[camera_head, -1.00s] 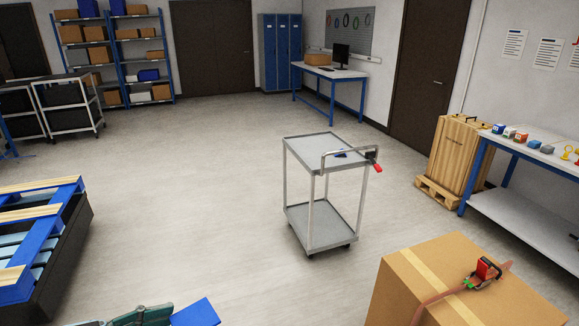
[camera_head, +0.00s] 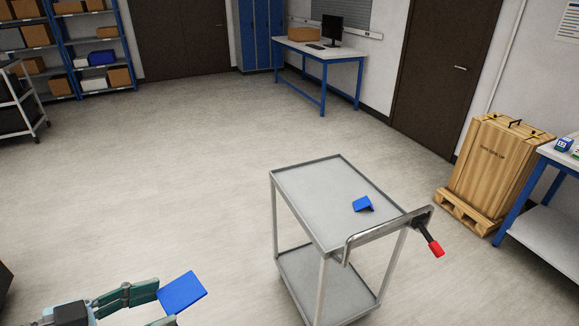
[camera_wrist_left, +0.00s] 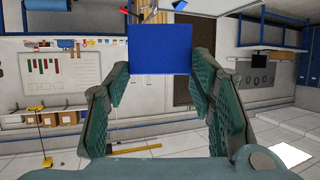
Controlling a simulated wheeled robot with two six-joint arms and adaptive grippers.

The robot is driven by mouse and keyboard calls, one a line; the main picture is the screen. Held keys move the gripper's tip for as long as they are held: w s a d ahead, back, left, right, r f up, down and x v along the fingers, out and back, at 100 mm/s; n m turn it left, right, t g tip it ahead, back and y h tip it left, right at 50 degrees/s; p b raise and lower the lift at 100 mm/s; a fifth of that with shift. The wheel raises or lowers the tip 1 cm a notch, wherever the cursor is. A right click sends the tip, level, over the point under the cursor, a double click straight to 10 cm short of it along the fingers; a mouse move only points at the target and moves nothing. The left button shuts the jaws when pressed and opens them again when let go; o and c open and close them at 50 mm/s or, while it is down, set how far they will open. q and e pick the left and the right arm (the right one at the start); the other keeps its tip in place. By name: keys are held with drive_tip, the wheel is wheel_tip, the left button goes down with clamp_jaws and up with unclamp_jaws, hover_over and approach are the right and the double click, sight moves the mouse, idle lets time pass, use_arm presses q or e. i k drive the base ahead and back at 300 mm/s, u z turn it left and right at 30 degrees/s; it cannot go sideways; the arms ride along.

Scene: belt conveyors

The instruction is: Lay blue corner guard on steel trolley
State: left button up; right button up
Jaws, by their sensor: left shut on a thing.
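A blue corner guard (camera_head: 183,292) is held by my left gripper (camera_head: 150,305) at the lower left of the head view. The same guard (camera_wrist_left: 160,50) shows between the fingertips (camera_wrist_left: 160,72) in the left wrist view. The gripper is left of the steel trolley and apart from it. The steel trolley (camera_head: 310,190) stands right of centre, with a grey top shelf, a lower shelf and a handle with a red grip. My right gripper is not seen.
A wooden crate (camera_head: 495,165) on a pallet stands at the right beside a workbench (camera_head: 545,210). A desk (camera_head: 320,57) with a monitor is at the back. The floor left of the trolley is clear.

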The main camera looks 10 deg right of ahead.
sight(343, 190)
drive_tip(key=i, duration=1.05)
drive_tip(key=z, duration=2.45)
drive_tip(key=i, duration=1.1)
drive_tip(key=u, duration=1.5)
drive_tip(key=i, duration=0.15)
drive_tip(key=z, duration=0.1)
